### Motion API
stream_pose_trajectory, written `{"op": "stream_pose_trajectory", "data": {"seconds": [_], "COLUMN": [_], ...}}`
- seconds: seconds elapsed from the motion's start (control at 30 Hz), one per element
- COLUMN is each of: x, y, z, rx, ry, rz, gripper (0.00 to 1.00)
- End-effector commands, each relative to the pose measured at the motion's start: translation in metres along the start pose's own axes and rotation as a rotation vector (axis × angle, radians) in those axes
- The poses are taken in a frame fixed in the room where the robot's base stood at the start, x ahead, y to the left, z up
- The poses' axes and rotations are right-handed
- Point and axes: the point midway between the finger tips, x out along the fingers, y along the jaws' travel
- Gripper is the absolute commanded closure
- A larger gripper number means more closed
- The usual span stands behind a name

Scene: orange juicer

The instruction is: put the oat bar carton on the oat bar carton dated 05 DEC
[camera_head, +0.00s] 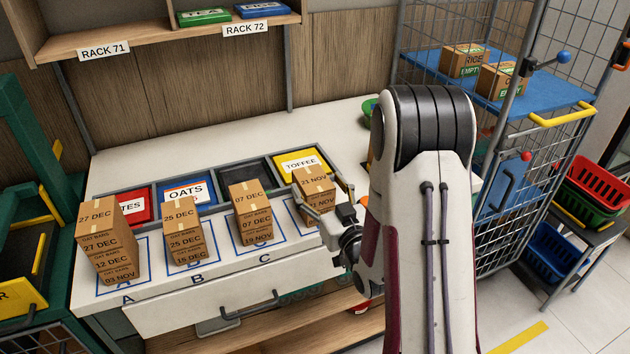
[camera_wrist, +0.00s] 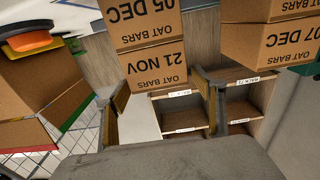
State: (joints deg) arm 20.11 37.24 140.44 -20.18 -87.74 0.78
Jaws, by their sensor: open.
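An oat bar carton marked 21 NOV (camera_head: 314,181) tops the rightmost stack on the counter. In the inverted wrist view, this carton (camera_wrist: 155,65) sits directly on the carton marked 05 DEC (camera_wrist: 140,22). My gripper (camera_head: 322,200) is at this stack. In the wrist view my gripper (camera_wrist: 162,85) is open, with one finger towards each side of the 21 NOV carton and a gap visible by the right finger. The lower part of the stack is partly hidden by my gripper in the head view.
Three other carton stacks stand to the left: one at A (camera_head: 107,245), one at B (camera_head: 184,235), and one topped by 07 DEC at C (camera_head: 252,215). Labelled bins, including yellow TOFFEE (camera_head: 300,160), lie behind. A wire cage (camera_head: 510,130) stands right.

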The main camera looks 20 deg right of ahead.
Motion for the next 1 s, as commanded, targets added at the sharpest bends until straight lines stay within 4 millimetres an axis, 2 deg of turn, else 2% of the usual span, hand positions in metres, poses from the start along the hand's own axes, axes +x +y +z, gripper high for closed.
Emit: {"op": "stream_pose_trajectory", "data": {"seconds": [0.2, 0.4, 1.0], "x": [-0.024, -0.035, -0.037], "y": [0.0, 0.0, 0.0], "z": [0.0, 0.0, 0.0], "rx": [0.0, 0.0, 0.0], "ry": [0.0, 0.001, 0.001], "rz": [0.001, 0.001, 0.0], "gripper": [0.32, 0.32, 0.32]}}
